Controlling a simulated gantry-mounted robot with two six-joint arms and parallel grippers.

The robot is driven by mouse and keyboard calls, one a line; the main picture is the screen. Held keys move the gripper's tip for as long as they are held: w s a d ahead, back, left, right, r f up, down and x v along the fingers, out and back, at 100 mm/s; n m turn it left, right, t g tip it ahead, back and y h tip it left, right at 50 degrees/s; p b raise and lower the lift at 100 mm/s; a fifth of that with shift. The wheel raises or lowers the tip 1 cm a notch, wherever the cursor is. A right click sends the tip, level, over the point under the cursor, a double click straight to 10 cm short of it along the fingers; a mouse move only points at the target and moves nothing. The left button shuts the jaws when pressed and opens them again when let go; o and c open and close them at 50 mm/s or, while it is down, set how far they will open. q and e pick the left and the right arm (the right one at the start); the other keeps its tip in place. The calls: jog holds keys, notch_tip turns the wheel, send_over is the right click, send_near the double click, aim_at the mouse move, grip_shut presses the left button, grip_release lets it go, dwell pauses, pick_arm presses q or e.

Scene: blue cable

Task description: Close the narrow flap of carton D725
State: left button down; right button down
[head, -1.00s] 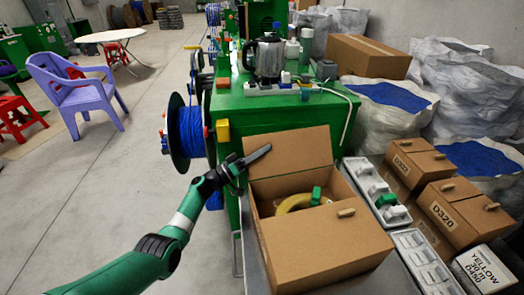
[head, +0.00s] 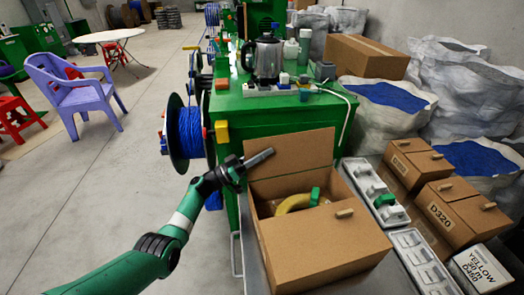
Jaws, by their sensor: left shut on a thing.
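An open brown carton (head: 318,247) stands at the lower middle, and no label on it is readable. Its far flap (head: 300,151) stands raised and leans back. A broader near panel with a small tan tab (head: 345,213) covers its front part. A yellow coil (head: 292,204) with a green piece (head: 315,196) lies inside, partly hidden. My left gripper (head: 258,158) is at the left edge of the raised flap, its dark fingers shut on that edge and pointing right. My right gripper is not in view.
A green bench (head: 270,108) with a kettle (head: 267,58) stands behind the carton. A blue cable reel (head: 188,132) is close left of it. A grey rack (head: 420,258) and smaller cartons (head: 459,212) stand at right.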

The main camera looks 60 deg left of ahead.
pick_arm(q)
jog(key=shift+s+d+r+m+g+h, duration=0.1)
jog(key=shift+s+d+m+g+h, duration=0.1)
jog(key=shift+d+m+h, duration=0.7)
jog(key=shift+s+d+r+m+g+h, duration=0.2)
jog(key=shift+m+h, duration=0.3)
jog(key=shift+m, duration=0.9)
jog(key=shift+f, duration=0.1)
jog(key=c, duration=0.8)
grip_release()
jog(key=shift+o, duration=0.2)
jog(key=shift+s, duration=0.2)
jog(key=p+v, duration=0.2)
jog(key=v, duration=0.9)
jog(key=shift+f, duration=0.2)
